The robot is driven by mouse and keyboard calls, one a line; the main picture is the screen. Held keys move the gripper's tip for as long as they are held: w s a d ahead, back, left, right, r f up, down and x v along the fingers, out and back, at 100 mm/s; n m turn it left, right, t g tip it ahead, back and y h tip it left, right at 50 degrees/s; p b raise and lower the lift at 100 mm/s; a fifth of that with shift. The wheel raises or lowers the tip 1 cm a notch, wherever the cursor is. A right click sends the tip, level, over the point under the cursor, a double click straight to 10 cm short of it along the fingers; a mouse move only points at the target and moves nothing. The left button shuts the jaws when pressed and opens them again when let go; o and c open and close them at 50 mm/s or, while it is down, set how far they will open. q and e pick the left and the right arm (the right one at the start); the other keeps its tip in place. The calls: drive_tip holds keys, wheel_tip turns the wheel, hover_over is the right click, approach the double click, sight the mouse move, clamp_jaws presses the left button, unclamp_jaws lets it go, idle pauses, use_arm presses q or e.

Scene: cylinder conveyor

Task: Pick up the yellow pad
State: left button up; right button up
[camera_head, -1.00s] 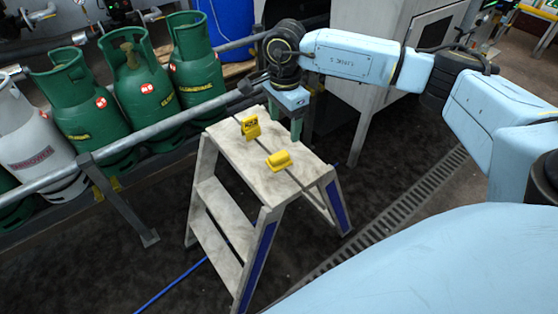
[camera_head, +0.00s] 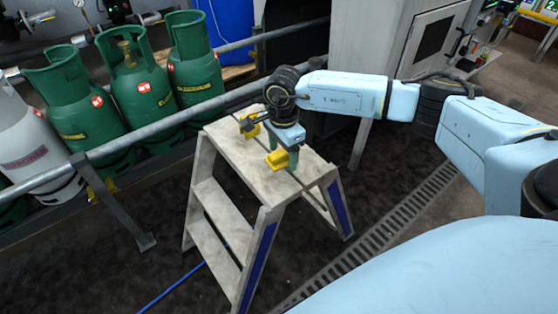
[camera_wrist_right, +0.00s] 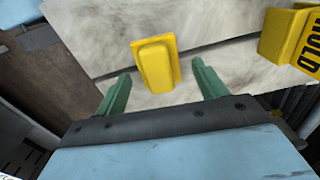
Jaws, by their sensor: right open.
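The yellow pad (camera_head: 277,158) lies on the top of the white step stool (camera_head: 222,134), near its front right part. In the right wrist view the pad (camera_wrist_right: 156,63) is a small plain yellow block, just beyond and between the two green fingertips. My right gripper (camera_head: 283,162) is open and low over the stool top, right at the pad; its fingers (camera_wrist_right: 158,85) stand to either side with gaps. A second yellow piece (camera_head: 249,124) with black lettering stands farther back on the stool, partly hidden by my wrist; it shows at the right of the wrist view (camera_wrist_right: 293,38). My left gripper is out of view.
Green gas cylinders (camera_head: 133,102) and a white-grey one (camera_head: 32,148) stand behind a metal rail (camera_head: 160,127) at the left. A grey cabinet (camera_head: 372,60) stands behind my right arm. A floor grating (camera_head: 375,240) runs right of the stool.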

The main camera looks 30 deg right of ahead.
sight(283, 151)
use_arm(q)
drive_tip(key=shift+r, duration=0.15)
use_arm(e)
drive_tip(key=shift+f, duration=0.1)
drive_tip(key=c, duration=1.1)
drive_tip(key=shift+o, duration=0.2)
